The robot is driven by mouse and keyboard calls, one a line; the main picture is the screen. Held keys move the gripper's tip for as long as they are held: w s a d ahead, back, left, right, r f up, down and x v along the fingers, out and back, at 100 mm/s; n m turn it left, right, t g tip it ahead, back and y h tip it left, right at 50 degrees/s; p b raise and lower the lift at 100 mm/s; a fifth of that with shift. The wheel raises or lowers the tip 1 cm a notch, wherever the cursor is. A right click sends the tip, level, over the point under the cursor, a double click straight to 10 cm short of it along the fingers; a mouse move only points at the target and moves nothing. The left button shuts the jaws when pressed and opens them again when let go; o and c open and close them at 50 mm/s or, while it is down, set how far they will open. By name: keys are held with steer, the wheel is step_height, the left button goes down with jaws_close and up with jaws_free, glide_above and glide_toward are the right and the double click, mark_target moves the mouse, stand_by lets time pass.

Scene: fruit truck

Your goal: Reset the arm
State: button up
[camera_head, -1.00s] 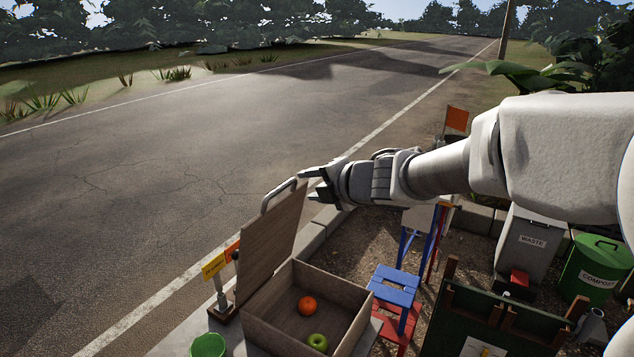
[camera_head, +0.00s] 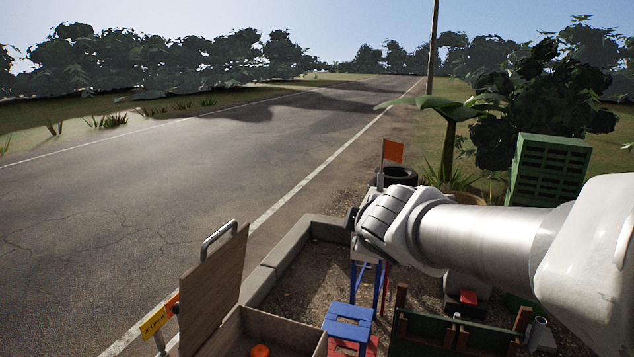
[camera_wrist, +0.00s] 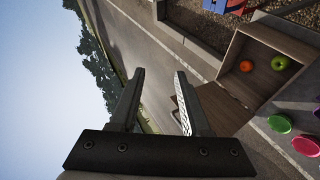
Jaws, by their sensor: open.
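My arm (camera_head: 480,235) reaches in from the right in the head view, with its wrist above the blue stool. Its fingers are mostly hidden there behind the wrist. In the wrist view my gripper (camera_wrist: 160,74) is open, with nothing between its two dark fingers. The wooden box (camera_head: 232,335) stands at the bottom with its lid (camera_head: 215,285) raised. The box (camera_wrist: 280,38) also shows at the right of the wrist view, holding an orange (camera_wrist: 246,66) and a green apple (camera_wrist: 279,62). The gripper is apart from the box and lid.
A blue stool (camera_head: 348,325) stands right of the box. A green board (camera_head: 425,335) and a stack of green crates (camera_head: 548,170) are farther right. A green bowl (camera_wrist: 279,124) and a pink bowl (camera_wrist: 306,146) sit near the box. The road at left is clear.

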steer(key=s+d+f+m+g+h, duration=0.35)
steer(key=s+d+m, duration=0.45)
steer(key=s, duration=0.3)
steer(key=s+f+m+g+y+b, duration=0.1)
steer(key=s+f+m, duration=0.2)
steer(key=s, duration=0.3)
steer(key=s+a+f+m+g+y, duration=0.1)
steer(key=s+f+m+g+y, duration=0.1)
steer(key=s, duration=0.4)
steer(key=shift+a+f+m+b, duration=0.25)
steer(key=shift+f+m+b, duration=0.1)
steer(key=shift+f+m, duration=0.5)
steer(key=shift+a, duration=0.15)
